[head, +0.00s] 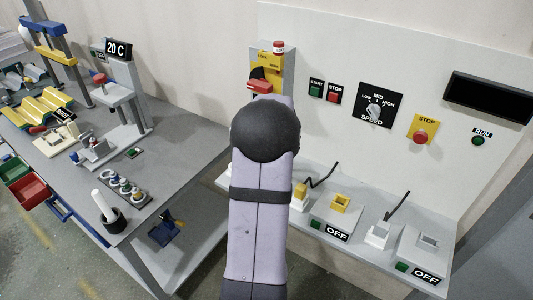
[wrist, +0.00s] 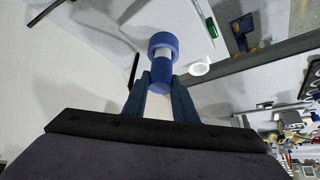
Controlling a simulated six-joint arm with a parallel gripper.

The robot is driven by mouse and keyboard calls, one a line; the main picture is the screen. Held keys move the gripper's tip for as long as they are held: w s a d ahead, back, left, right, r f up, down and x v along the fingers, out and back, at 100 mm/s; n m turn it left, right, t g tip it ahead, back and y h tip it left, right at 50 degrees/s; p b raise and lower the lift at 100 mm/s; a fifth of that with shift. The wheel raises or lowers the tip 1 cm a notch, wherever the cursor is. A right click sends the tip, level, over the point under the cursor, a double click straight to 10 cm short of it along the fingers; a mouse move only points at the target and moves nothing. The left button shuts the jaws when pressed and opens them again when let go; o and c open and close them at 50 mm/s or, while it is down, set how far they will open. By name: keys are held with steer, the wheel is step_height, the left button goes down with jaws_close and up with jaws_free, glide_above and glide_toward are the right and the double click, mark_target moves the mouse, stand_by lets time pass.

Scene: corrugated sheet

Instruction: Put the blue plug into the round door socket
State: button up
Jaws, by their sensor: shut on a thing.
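The blue plug (wrist: 162,43) is in the wrist view, with a wide round collar, a pale band and a narrower blue body. My gripper (wrist: 160,78) is shut on its narrower part, one dark finger on each side. A short white round piece (wrist: 200,67) is beside the plug on the right, apart from it in the picture; I cannot tell whether it is the round door socket. In the head view my own arm covers the middle, hiding the gripper, the plug and the left part of the panel shelf.
The panel shelf (head: 381,258) carries a yellow socket (head: 340,203), a white plug (head: 379,235) and a white socket box (head: 424,251). A grey table (head: 175,165) with several fixtures stands left. A yellow switch box (head: 266,62) is on the wall behind my arm.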

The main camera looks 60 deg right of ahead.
steer(key=shift+f+b, duration=0.5)
steer(key=o, duration=1.1)
steer(key=shift+o, duration=0.2)
steer(key=b+v, duration=0.1)
steer(key=v, duration=0.6)
steer(key=shift+r, duration=0.15)
